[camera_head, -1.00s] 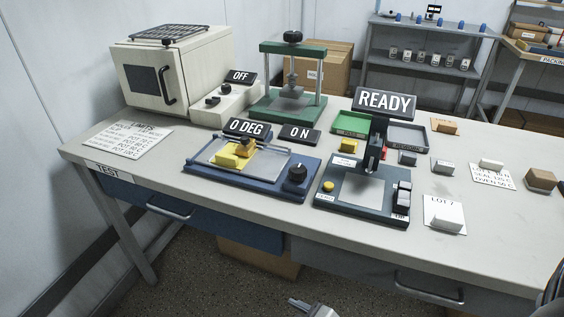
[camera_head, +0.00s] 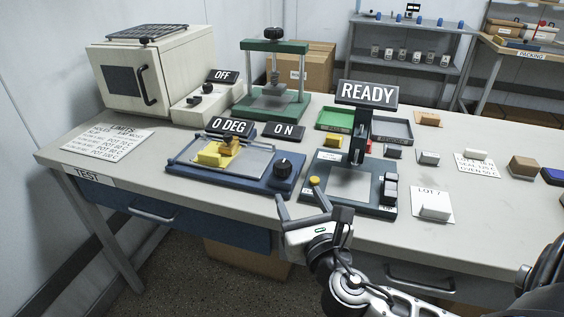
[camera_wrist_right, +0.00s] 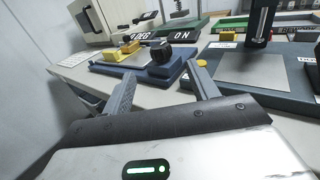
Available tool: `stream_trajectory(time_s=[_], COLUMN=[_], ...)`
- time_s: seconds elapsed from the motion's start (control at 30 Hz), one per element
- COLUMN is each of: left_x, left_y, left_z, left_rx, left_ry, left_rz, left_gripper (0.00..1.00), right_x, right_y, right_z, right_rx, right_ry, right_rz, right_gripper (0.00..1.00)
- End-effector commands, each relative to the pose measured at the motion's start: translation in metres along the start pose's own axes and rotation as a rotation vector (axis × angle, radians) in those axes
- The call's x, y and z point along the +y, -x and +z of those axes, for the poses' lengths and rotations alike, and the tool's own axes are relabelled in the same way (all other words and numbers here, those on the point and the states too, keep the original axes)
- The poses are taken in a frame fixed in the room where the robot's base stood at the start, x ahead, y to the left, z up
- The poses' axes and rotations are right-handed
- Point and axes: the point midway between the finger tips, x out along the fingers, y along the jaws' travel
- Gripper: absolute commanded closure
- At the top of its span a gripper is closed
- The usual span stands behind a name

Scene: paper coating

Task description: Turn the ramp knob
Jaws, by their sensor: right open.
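The ramp knob looks to be the round black knob (camera_head: 284,167) on the right end of the blue ramp device (camera_head: 243,184). It also shows in the right wrist view (camera_wrist_right: 161,52), just beyond my fingertips. The "0 DEG" sign (camera_head: 231,127) and "ON" sign (camera_head: 284,130) stand behind the device. My left gripper is not in view.
A dark tester (camera_head: 328,199) with a yellow button (camera_head: 315,181) stands close right of the knob, under the "READY" sign (camera_head: 367,93). A green press (camera_head: 273,103) and a beige oven (camera_head: 148,80) stand behind.

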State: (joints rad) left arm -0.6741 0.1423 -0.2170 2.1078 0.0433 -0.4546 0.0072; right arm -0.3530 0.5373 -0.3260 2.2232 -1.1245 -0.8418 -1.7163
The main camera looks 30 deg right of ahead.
Motion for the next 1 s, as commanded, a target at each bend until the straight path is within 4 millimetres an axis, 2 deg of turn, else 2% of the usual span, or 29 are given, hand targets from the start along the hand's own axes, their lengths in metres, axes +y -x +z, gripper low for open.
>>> stream_trajectory(time_s=[0.03,0.3,0.5,0.7,1.0], left_x=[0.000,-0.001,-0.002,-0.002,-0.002], left_y=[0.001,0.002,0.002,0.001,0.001], left_z=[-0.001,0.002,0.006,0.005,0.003], left_rx=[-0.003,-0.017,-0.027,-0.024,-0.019], left_ry=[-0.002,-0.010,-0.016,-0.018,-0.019], left_rz=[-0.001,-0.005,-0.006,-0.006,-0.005], left_gripper=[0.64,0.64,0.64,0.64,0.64], right_x=[0.000,0.000,0.000,0.000,0.000], right_y=[-0.013,-0.072,-0.106,-0.122,-0.124], right_z=[0.003,0.002,0.000,-0.001,-0.001], right_rx=[-0.004,-0.002,0.001,0.003,0.003], right_ry=[0.000,-0.002,-0.004,-0.004,-0.004], right_rz=[-0.001,-0.001,-0.001,0.000,0.001], right_gripper=[0.41,0.41,0.41,0.41,0.41])
